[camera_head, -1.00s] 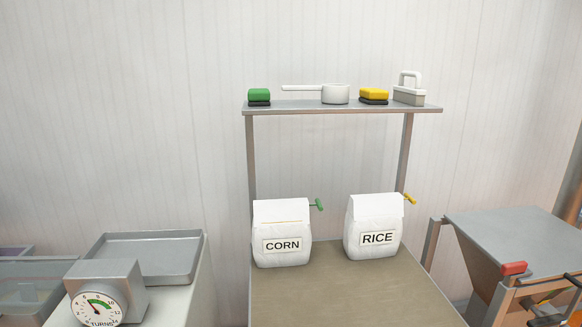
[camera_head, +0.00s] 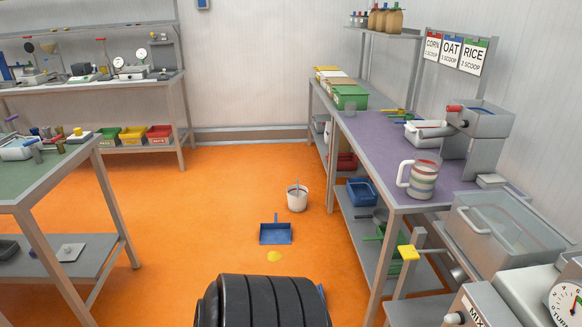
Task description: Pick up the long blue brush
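I cannot make out a long blue brush for certain. A blue dustpan (camera_head: 276,235) with an upright handle lies on the orange floor in the middle. A small piece of something blue (camera_head: 322,292) shows low in the centre, mostly hidden, and I cannot tell what it is. Neither of my grippers is in view.
A white bucket (camera_head: 297,201) stands behind the dustpan, and a small yellow pile (camera_head: 274,256) lies in front of it. A purple-topped bench (camera_head: 385,150) runs along the right. A green-topped table (camera_head: 40,178) stands at left. The floor between them is mostly clear.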

